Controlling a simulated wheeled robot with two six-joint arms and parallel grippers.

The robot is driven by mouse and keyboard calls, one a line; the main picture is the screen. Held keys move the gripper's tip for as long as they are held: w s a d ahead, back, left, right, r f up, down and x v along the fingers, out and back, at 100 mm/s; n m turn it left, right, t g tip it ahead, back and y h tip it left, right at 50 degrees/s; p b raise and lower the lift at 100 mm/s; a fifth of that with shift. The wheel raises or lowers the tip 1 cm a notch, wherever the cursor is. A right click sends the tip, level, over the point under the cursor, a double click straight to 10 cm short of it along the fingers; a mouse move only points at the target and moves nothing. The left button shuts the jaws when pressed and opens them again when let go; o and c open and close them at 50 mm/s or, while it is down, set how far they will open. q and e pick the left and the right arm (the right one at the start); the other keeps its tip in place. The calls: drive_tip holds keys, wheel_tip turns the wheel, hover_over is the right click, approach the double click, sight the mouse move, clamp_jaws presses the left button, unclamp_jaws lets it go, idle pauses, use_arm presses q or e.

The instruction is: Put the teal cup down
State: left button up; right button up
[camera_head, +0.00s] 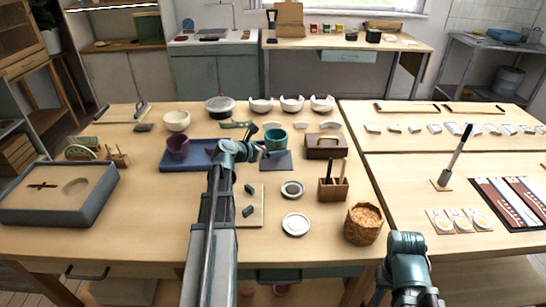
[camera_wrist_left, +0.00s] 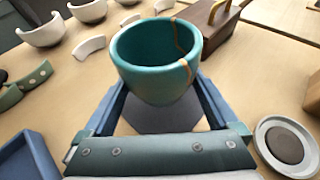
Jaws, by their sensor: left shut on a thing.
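The teal cup (camera_head: 276,138) has gold seams and is upright. In the left wrist view the cup (camera_wrist_left: 158,58) sits between the two blue fingers of my left gripper (camera_wrist_left: 160,100), which is shut on it. In the head view my left gripper (camera_head: 262,150) reaches it from the left. A dark grey-blue mat (camera_head: 281,163) lies below the cup; it also shows in the left wrist view (camera_wrist_left: 165,118). I cannot tell whether the cup's base touches it. My right gripper (camera_head: 412,294) is at the bottom edge, its fingers not clearly seen.
A purple cup (camera_head: 177,146) stands on a blue tray (camera_head: 203,163) to the left. A wooden box with a handle (camera_head: 322,148) is close on the right. White bowls (camera_head: 291,104) and white shards line the back. A brush holder (camera_head: 332,190) and a cork pot (camera_head: 363,225) stand in front right.

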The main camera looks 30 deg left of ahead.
sight(273, 161)
use_arm(q)
drive_tip(key=shift+f+b, duration=1.9)
drive_tip(key=shift+r, duration=0.15)
drive_tip(key=o, duration=0.8)
drive_tip(key=shift+f, duration=0.2)
drive_tip(key=shift+o, duration=0.4)
drive_tip(key=shift+r, duration=0.25)
drive_tip(key=p+v, duration=0.5)
drive_tip(key=v, duration=0.7)
drive_tip(key=shift+s+f, duration=0.1)
